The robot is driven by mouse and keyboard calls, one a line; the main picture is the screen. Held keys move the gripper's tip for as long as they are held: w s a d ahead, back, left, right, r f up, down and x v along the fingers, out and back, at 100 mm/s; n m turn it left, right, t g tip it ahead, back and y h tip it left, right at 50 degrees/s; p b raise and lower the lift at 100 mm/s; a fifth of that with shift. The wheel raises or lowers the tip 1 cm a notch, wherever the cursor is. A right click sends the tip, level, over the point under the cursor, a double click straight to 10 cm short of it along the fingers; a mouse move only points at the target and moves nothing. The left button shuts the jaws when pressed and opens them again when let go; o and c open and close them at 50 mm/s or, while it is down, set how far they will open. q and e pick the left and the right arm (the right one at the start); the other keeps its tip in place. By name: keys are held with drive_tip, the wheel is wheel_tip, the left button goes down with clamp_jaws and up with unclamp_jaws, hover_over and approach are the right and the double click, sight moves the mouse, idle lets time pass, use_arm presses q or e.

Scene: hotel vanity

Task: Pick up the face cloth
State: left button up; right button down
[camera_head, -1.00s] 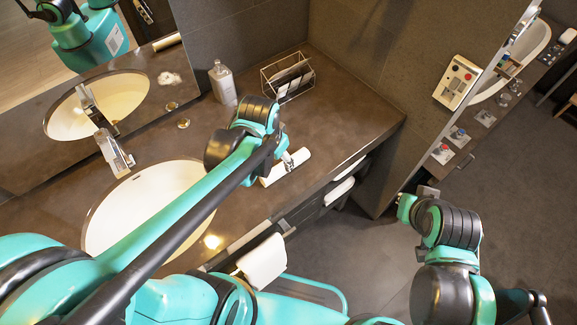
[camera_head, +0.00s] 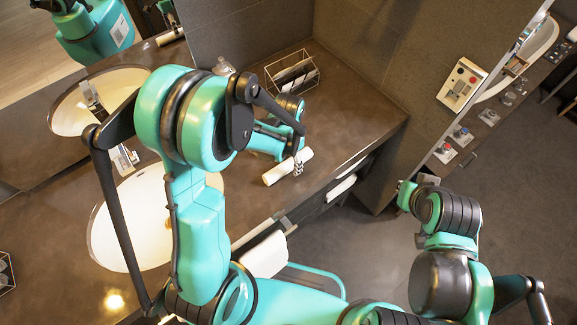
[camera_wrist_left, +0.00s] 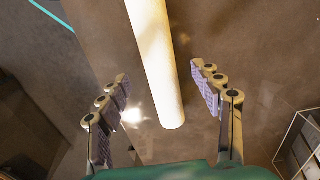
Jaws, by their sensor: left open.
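The face cloth appears to be the pale rolled cloth (camera_head: 275,175) lying on the brown counter near its front edge, right of the sink. My left gripper (camera_head: 298,168) is over the roll in the head view, its fingers pointing down. In the left wrist view the roll (camera_wrist_left: 153,50) runs from the top edge to the middle, its near end between the two spread fingers (camera_wrist_left: 161,80). The gripper is open, and neither finger appears to touch the cloth. My right arm is at the lower right, but its gripper does not show.
A wire basket (camera_head: 316,75) with white items stands at the back, by the wall. It also shows in the wrist view (camera_wrist_left: 291,128). A bottle (camera_head: 222,66) is partly hidden behind my arm. The sink (camera_head: 108,238) is at left. White towels (camera_head: 265,257) hang below the counter's front.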

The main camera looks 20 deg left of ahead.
use_arm(q)
drive_tip(key=shift+f, duration=0.75)
drive_tip(key=c, duration=1.1)
drive_tip(key=shift+r, duration=0.1)
drive_tip(key=shift+r, duration=0.6)
wheel_tip(320, 180, up, 3)
drive_tip(key=shift+r+p, duration=0.1)
drive_tip(key=shift+p, duration=0.55)
drive_tip(key=s+d+r, duration=0.2)
drive_tip(key=d, duration=0.1)
drive_tip(key=s+d+r+p, duration=0.1)
drive_tip(key=s+d+r, duration=0.1)
drive_tip(key=s, duration=0.1)
drive_tip(key=s+d+r+p, duration=0.1)
drive_tip(key=s+d+r, duration=0.1)
drive_tip(key=d, duration=0.1)
drive_tip(key=shift+s+d+r, duration=0.25)
drive_tip(key=shift+s+d, duration=0.1)
